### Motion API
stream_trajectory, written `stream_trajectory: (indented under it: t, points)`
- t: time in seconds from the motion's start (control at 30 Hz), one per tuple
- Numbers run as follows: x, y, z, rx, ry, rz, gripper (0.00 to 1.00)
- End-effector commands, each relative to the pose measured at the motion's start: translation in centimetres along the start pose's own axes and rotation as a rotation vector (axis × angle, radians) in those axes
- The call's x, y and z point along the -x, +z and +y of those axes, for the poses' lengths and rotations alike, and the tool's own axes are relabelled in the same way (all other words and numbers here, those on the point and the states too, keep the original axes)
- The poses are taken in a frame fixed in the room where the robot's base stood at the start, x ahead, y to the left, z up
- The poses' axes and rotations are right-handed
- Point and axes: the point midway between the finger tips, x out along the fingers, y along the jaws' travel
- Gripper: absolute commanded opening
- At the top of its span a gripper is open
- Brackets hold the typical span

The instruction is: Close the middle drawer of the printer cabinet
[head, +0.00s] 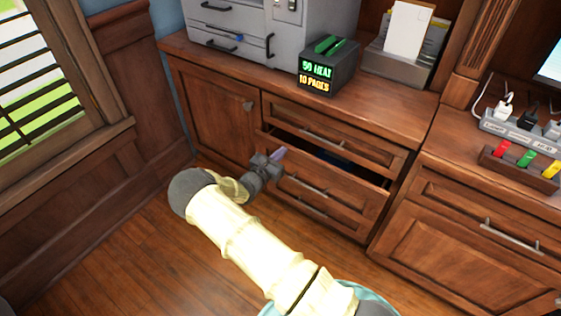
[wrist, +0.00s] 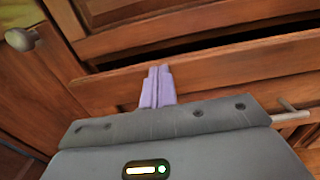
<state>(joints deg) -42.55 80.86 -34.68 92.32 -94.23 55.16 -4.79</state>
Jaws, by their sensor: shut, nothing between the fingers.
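The printer cabinet (head: 212,98) is brown wood with a door on the left and a stack of drawers on the right. The middle drawer (head: 345,204) stands part-way open, with a dark gap above its front and something dark blue inside. Its front and metal handle also show in the wrist view (wrist: 215,80). My gripper (head: 280,153) is at the left end of the middle drawer's front. In the wrist view its purple fingers (wrist: 157,87) are together and empty, in front of the drawer front near its top edge. I cannot tell whether they touch it.
The top drawer (head: 322,132) looks shut. A grey printer (head: 230,28), a dark box with lit text (head: 328,68) and a paper holder (head: 405,50) stand on the cabinet top. Another cabinet (head: 470,235) adjoins at right. Wood floor (head: 130,255) is clear at left.

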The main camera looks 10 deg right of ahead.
Motion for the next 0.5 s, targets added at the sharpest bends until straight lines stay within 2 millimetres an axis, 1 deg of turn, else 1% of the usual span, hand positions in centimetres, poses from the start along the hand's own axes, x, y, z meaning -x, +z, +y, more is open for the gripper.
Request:
stream_trajectory:
  t: [0.03, 0.1, 0.2, 0.3, 0.5]
  points:
    - [-1.0, 0.0, 0.2, 0.0, 0.004, -0.002, 0.0]
    - [-2.2, 0.0, 0.4, 0.0, 0.009, -0.001, 0.0]
    - [-3.7, -0.1, 0.6, 0.002, 0.013, -0.001, 0.0]
    - [-4.8, -0.1, 0.8, 0.001, 0.015, -0.001, 0.0]
    - [-5.9, 0.0, 0.8, 0.0, 0.015, 0.0, 0.0]
